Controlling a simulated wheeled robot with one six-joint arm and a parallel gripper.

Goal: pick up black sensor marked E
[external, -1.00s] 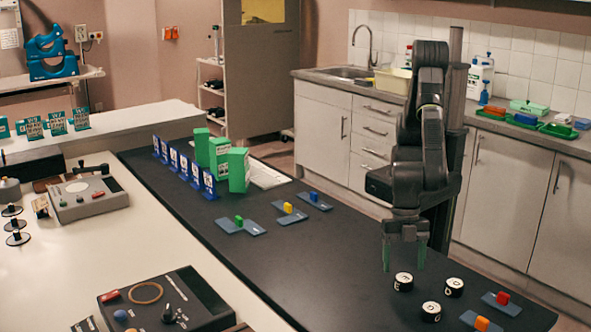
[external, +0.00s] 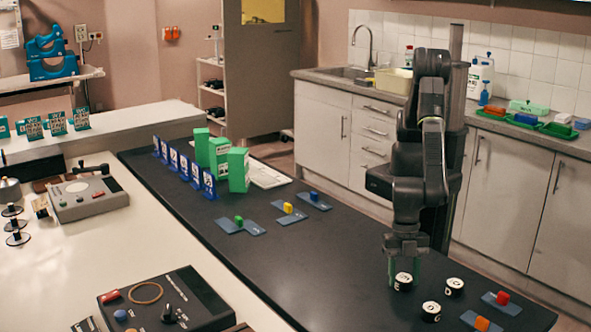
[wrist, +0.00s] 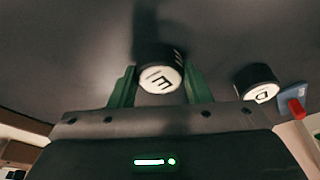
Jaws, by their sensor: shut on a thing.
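The black sensor marked E (external: 403,282) is a short black cylinder with a white lettered top, on the dark table near its front right. My gripper (external: 404,275) is over it, with green fingers down on either side. In the wrist view the sensor marked E (wrist: 160,78) sits between the green fingers of my gripper (wrist: 157,88), which are shut on it. It appears to be still at table height.
Two similar black sensors stand close by: one marked D (external: 454,287) and one marked C (external: 431,311). Blue plates with a red block (external: 502,298) and an orange block (external: 481,323) lie to the right.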

